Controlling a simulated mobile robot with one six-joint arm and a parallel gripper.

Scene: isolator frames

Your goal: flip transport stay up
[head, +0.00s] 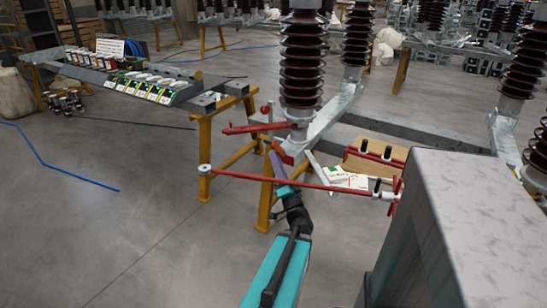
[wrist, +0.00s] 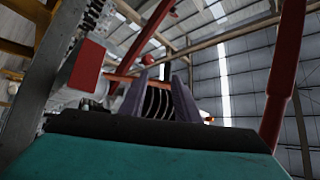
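A long thin red bar (head: 290,182), which looks like the transport stay, runs roughly level across the front of the frame, with a pale round piece at its left end. A shorter red bar (head: 262,128) sits higher, by the insulator base. My gripper (head: 272,153) is close to the frame under the insulator, near a red block (head: 284,152); contact cannot be told. Red bars (wrist: 283,85) pass at right and above.
Dark ribbed insulators (head: 303,60) rise from the grey steel beam (head: 335,112). Yellow trestles (head: 204,150) support it. A grey metal block (head: 470,215) fills the right foreground. A shelf of parts (head: 150,85) stands at left.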

